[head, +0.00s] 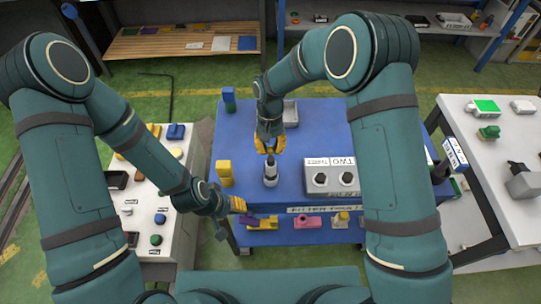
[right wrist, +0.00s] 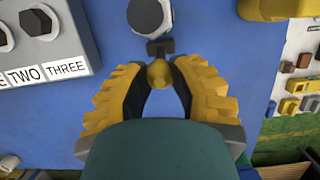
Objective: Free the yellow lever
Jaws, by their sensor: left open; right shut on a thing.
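The yellow lever's round knob (right wrist: 159,73) shows between the fingers in the right wrist view, beside a black piece and a pale round post (right wrist: 146,16). In the head view the grey-white post (head: 270,181) stands on the blue table, with a dark upper part below my right gripper (head: 267,150). My right gripper, also in the right wrist view (right wrist: 160,82), is shut on the yellow lever. Its fingers hide much of the lever in the head view. My left gripper (head: 238,206) is open and empty near the table's front left edge, apart from the lever.
The blue table (head: 235,140) bears a grey box (head: 317,163) with labels TWO and THREE and dark round knobs, right of the post. A yellow block (head: 224,173) stands to the left. A pale console (head: 180,220) with buttons is further left. A lower shelf holds coloured pieces.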

